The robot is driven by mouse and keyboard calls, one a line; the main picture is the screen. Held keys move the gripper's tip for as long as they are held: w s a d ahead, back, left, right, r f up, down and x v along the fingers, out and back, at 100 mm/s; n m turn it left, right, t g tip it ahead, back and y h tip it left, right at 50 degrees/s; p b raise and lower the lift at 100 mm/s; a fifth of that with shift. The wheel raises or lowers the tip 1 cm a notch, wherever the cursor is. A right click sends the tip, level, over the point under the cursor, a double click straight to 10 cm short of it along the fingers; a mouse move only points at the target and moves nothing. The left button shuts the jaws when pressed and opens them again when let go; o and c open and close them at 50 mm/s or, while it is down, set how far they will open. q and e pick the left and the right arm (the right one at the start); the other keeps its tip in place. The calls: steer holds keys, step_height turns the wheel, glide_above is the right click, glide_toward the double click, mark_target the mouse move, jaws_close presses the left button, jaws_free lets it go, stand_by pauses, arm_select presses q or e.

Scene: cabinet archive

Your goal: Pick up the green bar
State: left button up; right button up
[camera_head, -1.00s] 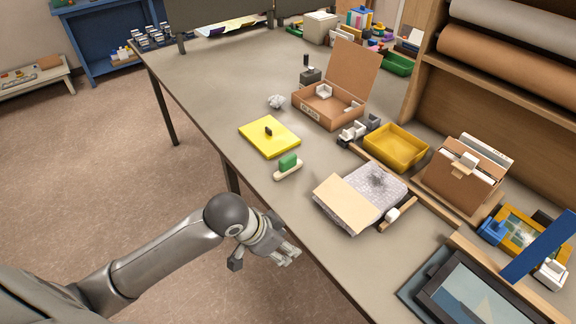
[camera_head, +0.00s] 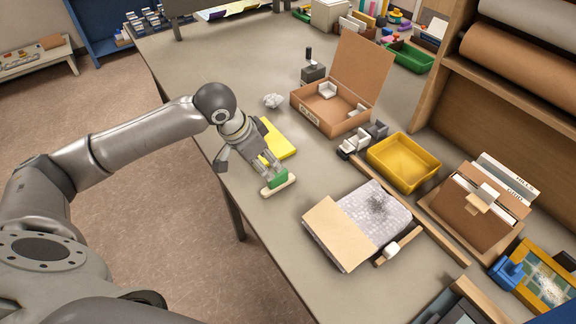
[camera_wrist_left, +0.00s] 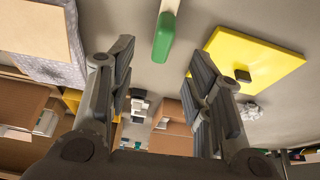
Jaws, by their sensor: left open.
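In the left wrist view the green bar (camera_wrist_left: 163,38) shows at the top centre, beyond the gap between the two spread fingers (camera_wrist_left: 165,85). Nothing is between the fingers. My right gripper is not in view.
A yellow pad (camera_head: 280,142) lies partly behind my left gripper. A bubble-wrapped package (camera_head: 376,212), an open cardboard box (camera_head: 318,118) and a yellow tray (camera_head: 432,174) stand to the right.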

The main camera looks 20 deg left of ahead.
mark_target(275, 174)
arm_select(q)
steer(key=shift+x, duration=0.95)
steer(key=shift+s+p+x, duration=0.25)
steer(key=shift+p+x, duration=0.1)
steer(key=shift+x, duration=0.85)
steer(key=shift+w+f, duration=0.2)
steer(key=shift+f, duration=0.15)
steer(key=x, duration=0.2)
steer(key=p+x, duration=0.1)
steer(key=x, duration=0.1)
steer(key=shift+w+a+p, duration=0.15)
steer(key=shift+w+p, duration=0.15)
steer(key=shift+w+f, duration=0.1)
steer(key=shift+f, duration=0.2)
steer(key=shift+w+f, duration=0.1)
steer(key=shift+f, duration=0.1)
steer(key=shift+c, duration=0.7)
steer(key=c, duration=0.5)
jaws_close()
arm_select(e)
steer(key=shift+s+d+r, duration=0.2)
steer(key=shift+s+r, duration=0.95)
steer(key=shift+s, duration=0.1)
